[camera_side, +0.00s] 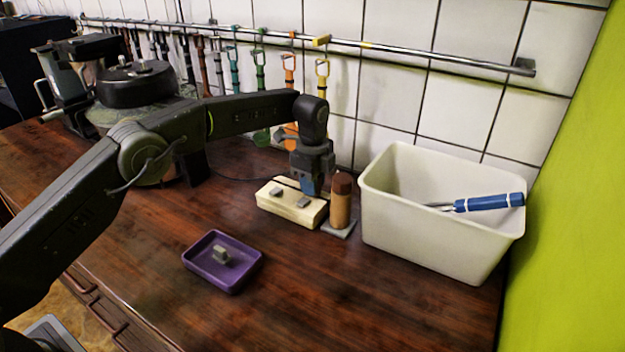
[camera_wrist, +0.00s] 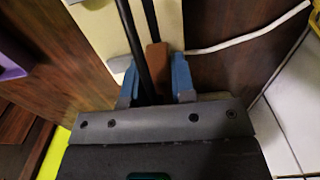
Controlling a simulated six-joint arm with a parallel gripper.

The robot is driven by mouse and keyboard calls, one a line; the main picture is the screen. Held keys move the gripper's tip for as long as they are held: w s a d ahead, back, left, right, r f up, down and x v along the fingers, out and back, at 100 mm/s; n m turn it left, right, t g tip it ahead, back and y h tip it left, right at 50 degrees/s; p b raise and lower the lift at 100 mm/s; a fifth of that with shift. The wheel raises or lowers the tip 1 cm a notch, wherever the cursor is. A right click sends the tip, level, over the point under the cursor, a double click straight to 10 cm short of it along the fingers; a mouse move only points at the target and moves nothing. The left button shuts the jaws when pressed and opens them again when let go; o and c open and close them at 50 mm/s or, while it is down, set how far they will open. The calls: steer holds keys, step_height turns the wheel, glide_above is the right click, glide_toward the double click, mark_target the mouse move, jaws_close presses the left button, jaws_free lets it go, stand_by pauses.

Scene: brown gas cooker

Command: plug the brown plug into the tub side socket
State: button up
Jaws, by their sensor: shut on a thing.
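My gripper (camera_side: 312,186) points down over the back right part of the cream socket block (camera_side: 283,207), at the end towards the white tub. In the wrist view, its blue fingertips (camera_wrist: 156,82) are shut on the brown plug (camera_wrist: 157,60). The plug is over the cream block (camera_wrist: 100,28) in that view; I cannot tell whether it touches or enters a socket. In the side view the fingers hide the plug. Two grey pieces (camera_side: 303,202) sit on the block's top. The socket under the plug is hidden.
A brown cylinder (camera_side: 341,206) on a grey base stands right beside the gripper. The white tub (camera_side: 430,235) with a blue-handled tool (camera_side: 490,202) is further right. A purple tray (camera_side: 215,277) holds a grey piece. Dark cords cross the wrist view.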

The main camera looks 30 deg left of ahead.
steer(key=shift+f, duration=0.2)
steer(key=o, duration=1)
step_height(320, 180, up, 7)
steer(key=shift+f, duration=0.2)
steer(key=shift+r, duration=0.45)
